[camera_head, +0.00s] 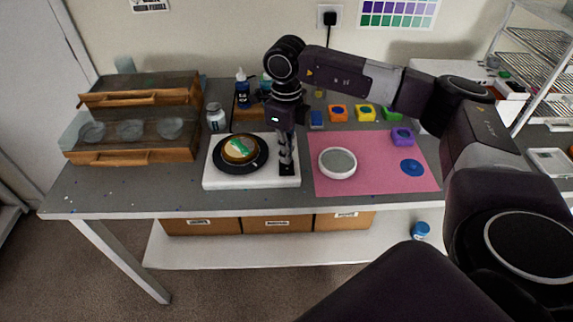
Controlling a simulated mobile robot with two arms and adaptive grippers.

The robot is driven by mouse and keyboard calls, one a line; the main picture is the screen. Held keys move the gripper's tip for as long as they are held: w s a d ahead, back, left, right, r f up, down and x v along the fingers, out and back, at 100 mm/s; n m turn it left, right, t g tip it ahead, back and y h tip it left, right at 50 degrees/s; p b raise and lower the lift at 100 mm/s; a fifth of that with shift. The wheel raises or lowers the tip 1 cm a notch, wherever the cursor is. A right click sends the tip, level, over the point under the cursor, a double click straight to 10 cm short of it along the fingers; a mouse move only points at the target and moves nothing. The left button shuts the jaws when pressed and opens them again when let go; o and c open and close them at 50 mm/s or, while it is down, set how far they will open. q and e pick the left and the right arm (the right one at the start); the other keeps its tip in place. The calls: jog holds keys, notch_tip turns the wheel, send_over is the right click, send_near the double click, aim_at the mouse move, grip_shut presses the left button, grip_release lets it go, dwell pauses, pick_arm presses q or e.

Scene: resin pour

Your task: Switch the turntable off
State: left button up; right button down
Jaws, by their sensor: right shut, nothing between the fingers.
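The turntable has a white rectangular base (225,182) and a round black platter (222,166). A round cream and brown piece with a green streak (239,148) sits on the platter. My right gripper (286,166) points straight down over the right part of the base, beside the platter. Its fingers are shut with nothing between them. The fingertips are at or just above a small dark spot on the base; I cannot tell if they touch. The switch cannot be made out clearly there. My left gripper is not in view.
A pink mat (380,178) with a white round dish (337,163) and a blue disc (411,167) lies to the right. Coloured pots stand behind it. A grey jar (215,118) and a blue bottle (242,88) stand behind the turntable. A wooden tiered rack (150,156) is left.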

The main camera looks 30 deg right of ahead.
jog(key=shift+r, duration=0.1)
jog(key=shift+r+p, duration=2.2)
jog(key=shift+r, duration=1.2)
